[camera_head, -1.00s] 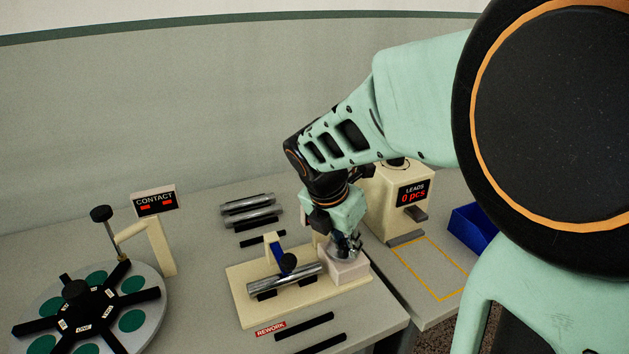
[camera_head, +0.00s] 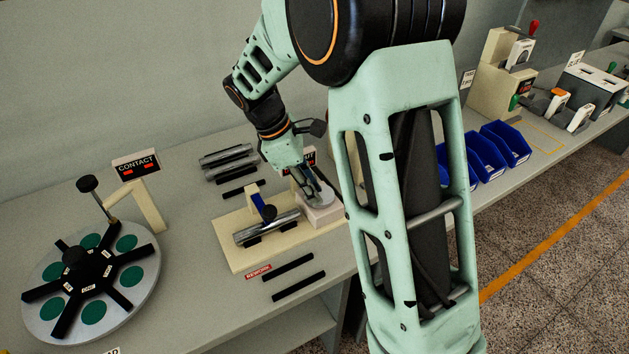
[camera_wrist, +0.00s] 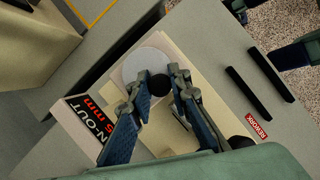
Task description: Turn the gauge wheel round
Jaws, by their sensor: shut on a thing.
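The gauge wheel is a pale grey disc (camera_wrist: 149,58) on a pinkish block (camera_head: 322,215) at the right end of a cream base (camera_head: 226,232). A dark round knob (camera_wrist: 160,86) shows over the disc in the wrist view. My gripper (camera_wrist: 158,80) is shut on this knob, one finger on each side. In the head view my gripper (camera_head: 314,192) points down at the wheel and hides part of it. A steel shaft (camera_head: 270,227) lies on black supports on the base, under a blue lever.
A RUN-OUT display (camera_wrist: 83,117) stands close beside the wheel; its reading is partly hidden. A dial with black spokes and green discs (camera_head: 152,270) is at left, near a CONTACT sign (camera_head: 136,165). Spare steel shafts (camera_head: 228,160) lie behind the base. Blue bins (camera_head: 505,143) stand right.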

